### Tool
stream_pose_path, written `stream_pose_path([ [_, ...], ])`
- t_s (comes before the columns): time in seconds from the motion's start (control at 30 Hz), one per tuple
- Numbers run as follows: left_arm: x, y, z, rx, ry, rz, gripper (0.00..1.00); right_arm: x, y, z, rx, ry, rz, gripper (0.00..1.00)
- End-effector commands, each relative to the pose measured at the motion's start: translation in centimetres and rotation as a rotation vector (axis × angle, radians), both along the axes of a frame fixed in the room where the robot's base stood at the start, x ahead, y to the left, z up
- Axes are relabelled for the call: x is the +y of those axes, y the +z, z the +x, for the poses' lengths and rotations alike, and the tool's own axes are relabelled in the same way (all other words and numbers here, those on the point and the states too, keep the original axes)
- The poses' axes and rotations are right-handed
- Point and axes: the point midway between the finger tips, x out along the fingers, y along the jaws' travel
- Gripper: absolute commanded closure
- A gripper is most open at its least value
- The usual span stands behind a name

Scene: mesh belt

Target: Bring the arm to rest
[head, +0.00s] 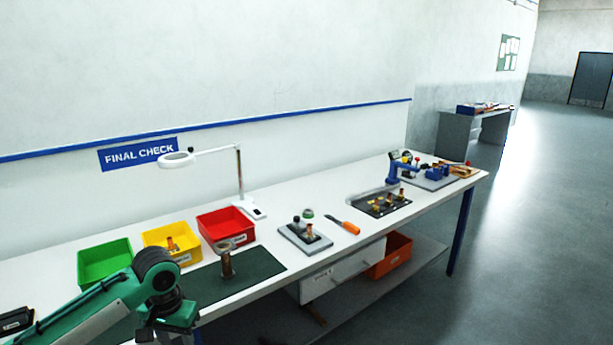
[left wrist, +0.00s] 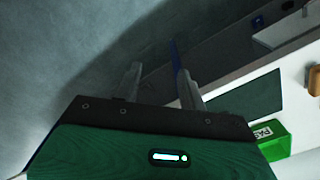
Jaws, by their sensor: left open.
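My left arm (head: 95,305) is green and black and comes in at the lower left of the head view, in front of the workbench. It bends downward at a black joint, with its end by the bench's front edge. My left gripper shows in the left wrist view (left wrist: 158,70), with its two grey fingers apart and nothing between them. Grey floor and part of the bench lie beyond the fingers. In the head view the fingers cannot be made out clearly. My right gripper is in neither view.
The white bench (head: 345,215) carries a green bin (head: 104,262), a yellow bin (head: 172,241), a red bin (head: 226,223), a dark green mat (head: 255,265) with a brownish upright part (head: 226,262), and a lamp (head: 240,175). An orange bin (head: 390,255) sits below. Floor at right is clear.

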Motion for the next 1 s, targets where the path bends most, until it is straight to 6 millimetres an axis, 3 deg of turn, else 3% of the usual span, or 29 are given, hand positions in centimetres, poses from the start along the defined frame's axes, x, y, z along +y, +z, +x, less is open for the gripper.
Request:
stream_pose_path([
  [0.17, -0.5, -2.9, 1.6, -0.025, 0.022, -0.045, 0.59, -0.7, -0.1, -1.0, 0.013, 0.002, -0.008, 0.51],
  [0.37, -1.1, -6.8, 3.4, -0.063, 0.051, -0.097, 0.59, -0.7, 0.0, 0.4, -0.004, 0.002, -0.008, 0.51],
  [0.57, -1.2, -12.8, 5.2, -0.116, 0.093, -0.147, 0.59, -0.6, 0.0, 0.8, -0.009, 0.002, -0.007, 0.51],
  [0.67, -1.0, -17.8, 5.7, -0.147, 0.123, -0.169, 0.59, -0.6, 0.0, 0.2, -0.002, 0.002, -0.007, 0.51],
  [0.77, -0.4, -24.4, 5.2, -0.183, 0.156, -0.176, 0.59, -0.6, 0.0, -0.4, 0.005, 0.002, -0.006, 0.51],
  [0.87, 0.5, -31.5, 3.2, -0.212, 0.179, -0.164, 0.59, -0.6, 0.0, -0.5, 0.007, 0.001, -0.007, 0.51],
  [1.0, 1.8, -40.9, -1.8, -0.234, 0.185, -0.123, 0.59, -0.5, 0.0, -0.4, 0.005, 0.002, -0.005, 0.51],
])
